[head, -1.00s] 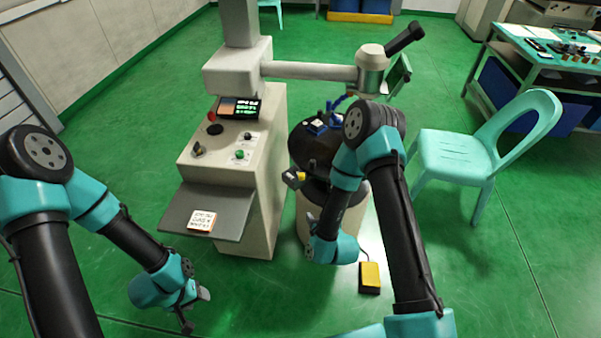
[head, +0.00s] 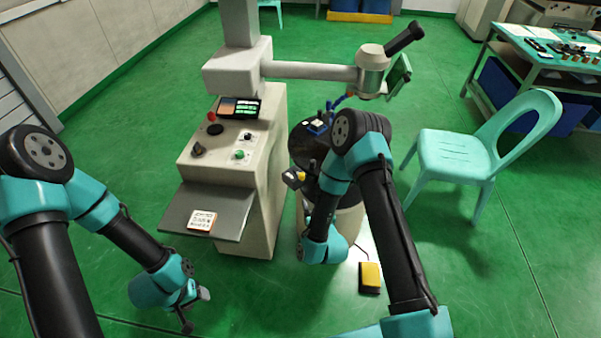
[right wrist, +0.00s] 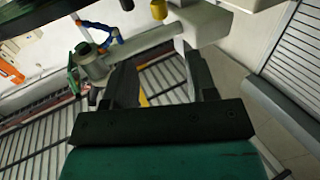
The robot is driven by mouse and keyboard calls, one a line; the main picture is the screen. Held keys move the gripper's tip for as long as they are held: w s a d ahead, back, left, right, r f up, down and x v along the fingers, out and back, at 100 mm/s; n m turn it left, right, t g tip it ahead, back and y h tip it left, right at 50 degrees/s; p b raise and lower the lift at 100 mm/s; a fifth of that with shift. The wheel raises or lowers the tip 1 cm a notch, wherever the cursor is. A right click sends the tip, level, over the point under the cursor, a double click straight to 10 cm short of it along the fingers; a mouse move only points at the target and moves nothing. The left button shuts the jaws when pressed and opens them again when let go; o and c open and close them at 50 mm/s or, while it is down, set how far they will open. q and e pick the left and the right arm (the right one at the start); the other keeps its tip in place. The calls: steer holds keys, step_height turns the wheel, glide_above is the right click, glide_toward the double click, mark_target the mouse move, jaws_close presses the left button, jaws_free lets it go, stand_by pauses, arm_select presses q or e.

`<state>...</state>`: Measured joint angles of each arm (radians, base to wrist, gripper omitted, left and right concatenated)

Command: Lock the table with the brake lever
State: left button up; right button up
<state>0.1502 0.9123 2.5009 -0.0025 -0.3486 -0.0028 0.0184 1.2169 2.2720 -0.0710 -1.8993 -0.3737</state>
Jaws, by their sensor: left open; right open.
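The brake lever's yellow knob (head: 301,176) shows at the front of the round dark table (head: 299,146). In the right wrist view a yellow knob (right wrist: 158,10) hangs at the top edge, beyond the fingertips. My right gripper (right wrist: 162,60) is open, with nothing between its fingers. In the head view my right arm covers much of the table and of its pale pedestal, and the right fingers are mostly hidden below the knob. They look apart from it. My left gripper (head: 196,310) is open and empty, low over the green floor at the left.
A beige console (head: 262,190) with a grey shelf (head: 235,212) stands left of the table. A microscope arm (head: 310,71) reaches over it. A yellow foot pedal (head: 370,277) lies on the floor. A mint chair (head: 455,153) stands to the right.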

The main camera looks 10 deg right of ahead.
steer(key=w, duration=1.5)
steer(key=shift+w+a, duration=0.35)
steer(key=shift+a, duration=0.05)
steer(key=c, duration=0.9)
steer(key=shift+d, duration=0.1)
steer(key=shift+w+d+n+y, duration=0.15)
steer(key=shift+n+y, duration=0.35)
steer(key=shift+y, duration=0.3)
steer(key=shift+n+y, duration=0.3)
steer(key=shift+y, duration=0.1)
steer(key=shift+c, duration=0.2)
